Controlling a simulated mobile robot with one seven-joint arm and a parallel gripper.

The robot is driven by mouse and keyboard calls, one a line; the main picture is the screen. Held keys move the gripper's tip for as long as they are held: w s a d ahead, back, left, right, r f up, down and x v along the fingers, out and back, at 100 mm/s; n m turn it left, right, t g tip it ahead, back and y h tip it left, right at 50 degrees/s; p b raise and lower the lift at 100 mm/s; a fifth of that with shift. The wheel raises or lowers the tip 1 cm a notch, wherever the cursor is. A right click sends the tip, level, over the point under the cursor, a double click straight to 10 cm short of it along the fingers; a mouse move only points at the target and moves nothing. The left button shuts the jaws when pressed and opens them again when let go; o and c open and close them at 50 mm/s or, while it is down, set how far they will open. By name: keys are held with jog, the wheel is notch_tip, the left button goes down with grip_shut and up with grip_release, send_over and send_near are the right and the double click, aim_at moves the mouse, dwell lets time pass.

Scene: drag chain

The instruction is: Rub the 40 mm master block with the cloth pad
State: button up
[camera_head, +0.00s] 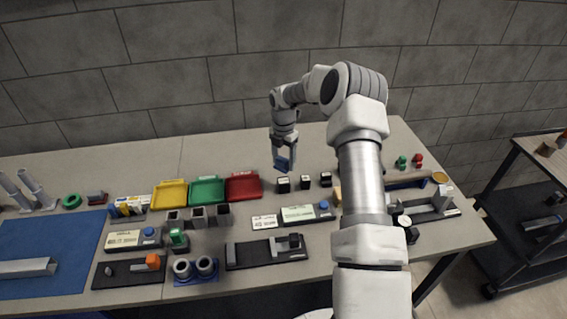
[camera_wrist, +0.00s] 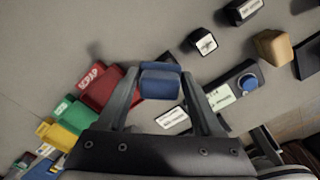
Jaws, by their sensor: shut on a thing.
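My gripper (camera_head: 284,155) hangs above the table behind the row of dark blocks. It is shut on the blue cloth pad (camera_head: 283,164), which also shows between the fingers in the wrist view (camera_wrist: 160,82). The pad is held clear of the blocks. Three dark blocks with white labels stand in a row: a left one (camera_head: 283,186), a middle one (camera_head: 305,183) and a right one (camera_head: 326,180). Two show in the wrist view, one nearer (camera_wrist: 202,42) and one at the top edge (camera_wrist: 243,11). Their labels are too small to read, so I cannot tell which is 40 mm.
Red (camera_head: 244,186), green (camera_head: 206,190) and yellow (camera_head: 170,195) trays stand left of the blocks. A gauge with a display (camera_head: 300,214) and a white label card (camera_head: 264,222) lie in front. A tan block (camera_wrist: 273,46) stands to the right. The table behind is clear.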

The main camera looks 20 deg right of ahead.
jog(key=shift+r+p, duration=0.35)
jog(key=shift+r, duration=0.7)
jog(key=shift+r+p, duration=0.85)
jog(key=shift+r, duration=0.7)
